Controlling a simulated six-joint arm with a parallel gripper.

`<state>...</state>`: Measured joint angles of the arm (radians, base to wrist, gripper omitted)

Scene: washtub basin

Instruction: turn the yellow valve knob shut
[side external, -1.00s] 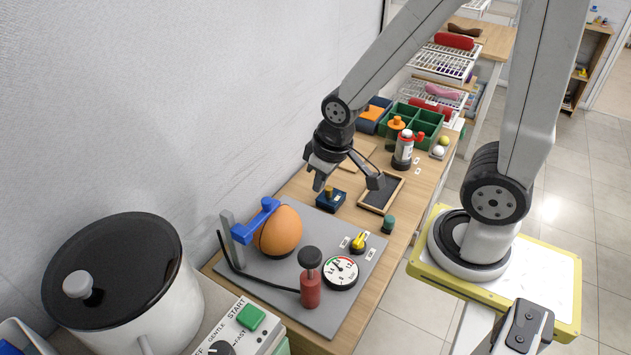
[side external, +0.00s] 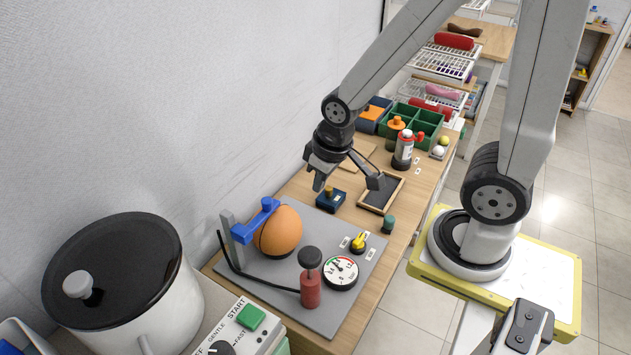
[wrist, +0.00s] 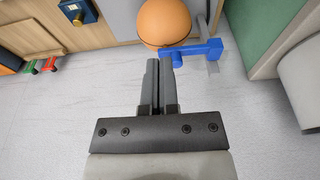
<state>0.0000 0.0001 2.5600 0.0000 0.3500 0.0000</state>
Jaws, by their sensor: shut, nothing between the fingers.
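The yellow valve knob (side external: 359,242) stands on the grey board (side external: 322,311), right of the orange ball and just above the round gauge in the side view. Small white labels lie beside it. The knob does not show in the wrist view. My gripper (side external: 318,182) hangs above the far end of the board, well up and left of the knob and apart from it. In the wrist view my gripper (wrist: 164,62) has its two fingers together, with nothing held. The dial gauge (side external: 341,273) sits close to the knob; its exact reading is too small to tell.
A red pump with a dark top (side external: 310,288) stands at the near side. A blue box (side external: 330,199), a green cylinder (side external: 388,224) and a framed slate (side external: 380,194) are nearby.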

